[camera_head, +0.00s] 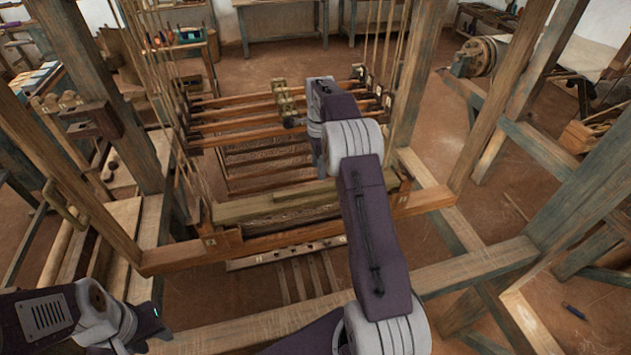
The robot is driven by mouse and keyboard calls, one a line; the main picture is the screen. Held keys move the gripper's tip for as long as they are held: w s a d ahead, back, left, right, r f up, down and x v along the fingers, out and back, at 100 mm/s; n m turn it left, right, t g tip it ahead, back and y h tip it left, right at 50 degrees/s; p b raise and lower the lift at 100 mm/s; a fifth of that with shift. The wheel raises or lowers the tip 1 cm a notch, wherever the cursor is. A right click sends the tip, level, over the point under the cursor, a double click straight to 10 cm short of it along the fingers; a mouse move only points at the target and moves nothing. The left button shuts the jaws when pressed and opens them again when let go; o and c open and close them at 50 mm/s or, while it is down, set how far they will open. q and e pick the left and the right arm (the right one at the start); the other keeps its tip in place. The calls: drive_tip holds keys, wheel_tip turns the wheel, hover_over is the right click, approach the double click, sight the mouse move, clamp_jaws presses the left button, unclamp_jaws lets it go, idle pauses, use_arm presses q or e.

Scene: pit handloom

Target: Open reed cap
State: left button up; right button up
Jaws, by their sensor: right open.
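The reed cap (265,206) looks like the pale olive wooden bar lying across the front of the loom's batten. Its right part is partly hidden behind my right arm. A dark strip, likely the reed, shows just below it, above the brown lower beam (290,237). My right gripper (321,172) points down near the middle of the cap. Its fingers are mostly hidden by my own arm, and I cannot tell whether they touch the cap. My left gripper (152,338) is low at the bottom left, well away from the cap; its finger gap is unclear.
Several brown heddle bars (245,117) lie across the loom behind the cap, with cords hanging on both sides. Thick frame posts (105,95) stand left and right. A front cross beam (470,268) runs below the batten. A wooden wheel (478,57) is at the back right.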

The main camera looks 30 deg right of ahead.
sight(317, 186)
drive_tip(key=f+p, duration=0.1)
drive_tip(key=f, duration=0.4)
drive_tip(key=f+p, duration=0.1)
drive_tip(key=f, duration=0.1)
drive_tip(key=shift+w+a+f+p, duration=0.15)
drive_tip(key=shift+w+f+p, duration=0.15)
drive_tip(key=shift+w+f, duration=0.1)
drive_tip(key=shift+s+f, duration=0.15)
drive_tip(key=shift+f, duration=0.15)
drive_tip(key=shift+c, duration=0.3)
clamp_jaws()
idle(0.3)
